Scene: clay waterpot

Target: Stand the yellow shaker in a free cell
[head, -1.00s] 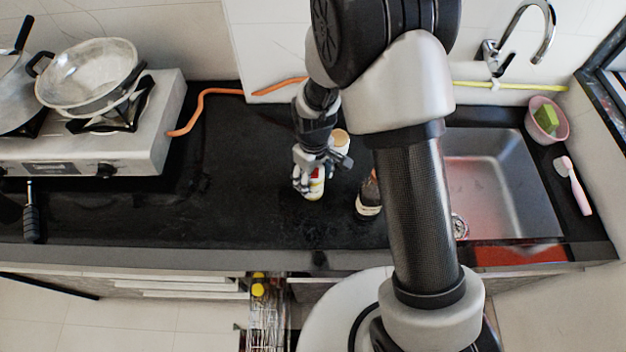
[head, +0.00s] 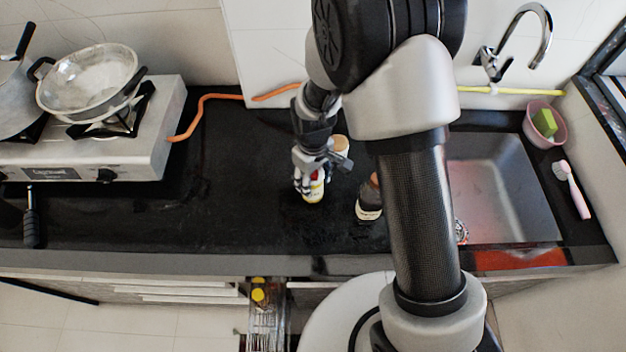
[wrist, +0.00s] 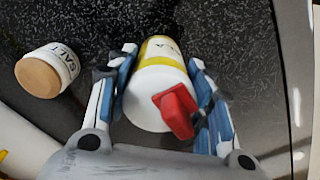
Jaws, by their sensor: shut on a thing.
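The yellow shaker (wrist: 158,85) has a yellow label, a white top and a red flip cap. My gripper (wrist: 160,62) is shut on it, with one finger on each side, in the wrist view. In the head view my gripper (head: 309,178) is low over the black counter and the shaker (head: 315,191) shows beneath its fingers. I cannot tell whether the shaker touches the counter. A pull-out wire rack (head: 266,325) extends from the cabinet below the counter edge, with yellow-topped items at its back. Its cells are too small to tell apart.
A salt jar (wrist: 50,70) with a wooden lid stands beside the shaker. A dark bottle (head: 369,200) stands to the right, partly behind my arm. The sink (head: 500,190) is farther right, the stove (head: 120,150) at left. The counter between stove and gripper is clear.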

